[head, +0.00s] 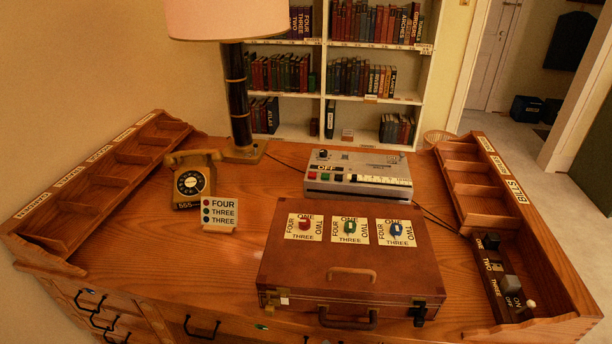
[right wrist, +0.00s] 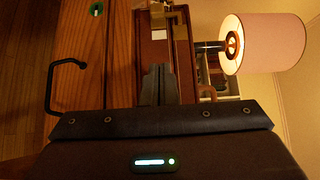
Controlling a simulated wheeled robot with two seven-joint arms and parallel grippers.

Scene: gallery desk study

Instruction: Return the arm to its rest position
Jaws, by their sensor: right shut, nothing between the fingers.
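My right gripper (right wrist: 158,70) shows in the right wrist view as two dark grey fingers lying together, with nothing between them. Its fingers point toward the front of the brown briefcase (right wrist: 182,60), close to a brass latch (right wrist: 160,17); I cannot tell whether they touch it. In the head view neither gripper nor arm shows. There the closed briefcase (head: 345,262) lies on the wooden desk (head: 150,262), with red, green and blue dials on its lid. My left gripper is in no view.
A black drawer handle (right wrist: 62,85) is left of the fingers in the wrist view. The desk holds a telephone (head: 192,184), a card stand (head: 220,214), a grey device (head: 358,174), a lamp (head: 240,100), and side organisers (head: 110,165) (head: 480,185). The desk's left-middle is clear.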

